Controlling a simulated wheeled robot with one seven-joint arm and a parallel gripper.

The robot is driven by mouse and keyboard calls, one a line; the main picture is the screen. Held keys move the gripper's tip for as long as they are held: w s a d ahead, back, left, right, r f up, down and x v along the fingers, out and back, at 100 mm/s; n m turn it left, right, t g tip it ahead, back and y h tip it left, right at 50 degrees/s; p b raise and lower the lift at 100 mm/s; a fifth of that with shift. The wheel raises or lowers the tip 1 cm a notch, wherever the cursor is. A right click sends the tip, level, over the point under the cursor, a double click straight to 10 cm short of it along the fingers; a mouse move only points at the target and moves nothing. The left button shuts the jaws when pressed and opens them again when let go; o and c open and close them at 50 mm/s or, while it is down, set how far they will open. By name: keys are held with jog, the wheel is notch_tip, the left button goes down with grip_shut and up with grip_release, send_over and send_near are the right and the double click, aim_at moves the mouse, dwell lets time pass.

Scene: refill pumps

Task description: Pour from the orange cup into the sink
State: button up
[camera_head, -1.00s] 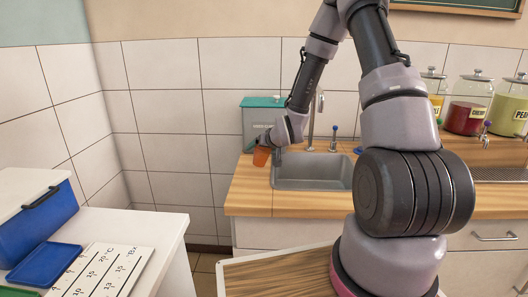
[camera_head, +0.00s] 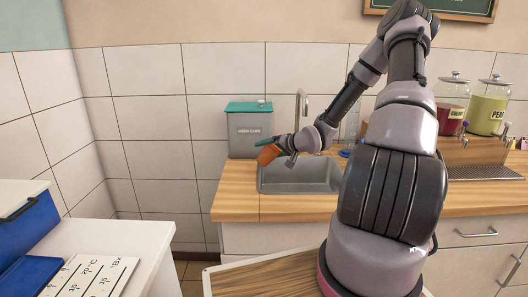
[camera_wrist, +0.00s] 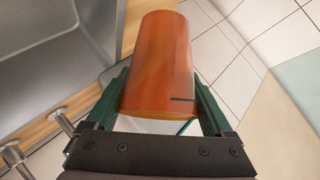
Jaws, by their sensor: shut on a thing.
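The orange cup (camera_head: 268,154) is in my gripper (camera_head: 277,150), tilted, at the left end of the sink. In the wrist view the cup (camera_wrist: 162,55) sits between the two green fingers of my gripper (camera_wrist: 160,88), which is shut on it. The grey metal sink (camera_head: 300,187) is set into the wooden counter, and part of it also shows at the left of the wrist view (camera_wrist: 55,60). The inside of the cup is hidden, and no stream of liquid is visible.
A grey bin with a teal lid (camera_head: 249,130) stands behind the cup on the counter (camera_head: 235,200). The faucet (camera_head: 299,108) rises behind the sink. Glass jars (camera_head: 486,108) stand at the right. A white table with a blue box (camera_head: 25,228) is at the left.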

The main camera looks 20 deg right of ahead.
jog(key=shift+d, duration=0.35)
jog(key=shift+d+f+m+y, duration=0.1)
jog(key=shift+f+m+y, duration=0.2)
jog(key=shift+f+m, duration=0.15)
jog(key=shift+r+y, duration=0.25)
jog(key=shift+y, duration=0.15)
jog(key=shift+d+f+m+t, duration=0.1)
jog(key=shift+f+m+t, duration=0.2)
jog(key=shift+f+m, duration=0.15)
jog(key=shift+y, duration=0.3)
jog(key=shift+d+r+m, duration=0.15)
jog(key=shift+m, duration=0.15)
